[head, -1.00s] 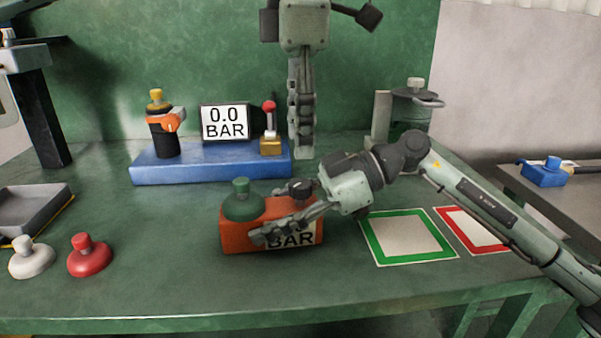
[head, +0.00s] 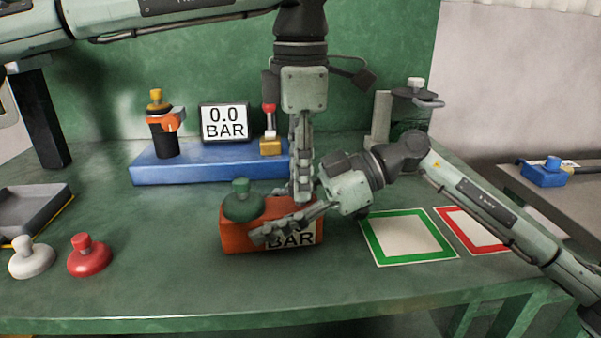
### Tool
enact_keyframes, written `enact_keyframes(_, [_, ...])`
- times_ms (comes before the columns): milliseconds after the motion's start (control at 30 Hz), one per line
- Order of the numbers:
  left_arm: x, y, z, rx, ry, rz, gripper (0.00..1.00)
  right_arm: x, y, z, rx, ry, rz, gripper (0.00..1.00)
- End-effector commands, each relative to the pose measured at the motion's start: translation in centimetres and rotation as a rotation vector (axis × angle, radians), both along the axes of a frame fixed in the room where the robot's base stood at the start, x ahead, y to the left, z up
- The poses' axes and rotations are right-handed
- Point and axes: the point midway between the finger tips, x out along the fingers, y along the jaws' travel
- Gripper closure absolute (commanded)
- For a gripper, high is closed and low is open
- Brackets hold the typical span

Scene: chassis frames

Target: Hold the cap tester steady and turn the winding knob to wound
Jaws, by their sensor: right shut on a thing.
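The cap tester is an orange box (head: 232,238) on the green bench, with a dark green cap (head: 243,203) on its left top and a display on its front, partly covered so only "BAR" reads. My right gripper (head: 264,236) comes in from the right and is shut on the tester body, its fingers across the front. My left gripper (head: 303,198) points straight down at the tester's right top, where the dark winding knob is hidden behind its fingers. I see those fingers edge-on and cannot tell their gap or whether they touch the knob.
A blue stand (head: 205,170) with a "0.0 BAR" display (head: 224,122) is behind. A white cap (head: 31,259), a red cap (head: 90,258) and a grey tray (head: 35,210) lie left. Green-framed (head: 408,259) and red-framed mats (head: 470,238) lie right.

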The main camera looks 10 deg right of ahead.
Motion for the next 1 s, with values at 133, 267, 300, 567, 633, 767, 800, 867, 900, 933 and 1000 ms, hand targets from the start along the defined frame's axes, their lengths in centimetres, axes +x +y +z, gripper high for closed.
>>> enact_keyframes(133, [0.02,0.00,0.02,0.000,0.000,0.000,0.95,0.02,0.00,0.01,0.000,0.000,0.000,0.95])
enact_keyframes(267, [0.02,0.00,0.02,0.000,-0.001,-0.001,1.00,0.02,0.00,0.01,0.000,0.000,-0.001,0.95])
enact_keyframes(300, [0.02,0.00,0.02,0.000,0.000,-0.004,1.00,0.02,0.00,0.01,0.000,0.000,-0.001,0.95])
enact_keyframes(567, [0.02,-0.03,-0.04,-0.001,0.000,-0.082,1.00,0.01,0.00,0.02,0.000,0.000,0.000,0.95])
enact_keyframes(633, [0.00,-0.04,-0.01,-0.001,0.001,-0.125,1.00,0.01,0.00,0.02,0.000,0.000,0.000,0.95])
enact_keyframes(767, [0.00,-0.06,-0.02,-0.001,0.000,-0.221,1.00,0.01,0.00,0.02,0.000,0.000,0.000,0.95])
enact_keyframes(800, [0.00,-0.05,-0.03,-0.001,0.001,-0.253,1.00,0.01,0.00,0.02,0.000,0.000,0.000,0.95])
enact_keyframes(867, [-0.02,-0.03,-0.02,0.000,0.001,-0.302,1.00,0.00,0.00,0.02,0.000,0.000,0.000,0.95])
enact_keyframes(900, [-0.02,-0.04,0.00,-0.001,0.001,-0.334,1.00,0.00,0.00,0.02,0.000,0.000,0.000,0.95])
enact_keyframes(933, [-0.02,-0.05,0.00,-0.001,0.000,-0.358,1.00,0.00,0.00,0.02,0.000,0.000,0.000,0.95])
enact_keyframes(1000, [0.00,-0.05,-0.03,-0.001,0.000,-0.411,1.00,0.00,0.00,0.02,0.000,0.000,0.000,0.95])
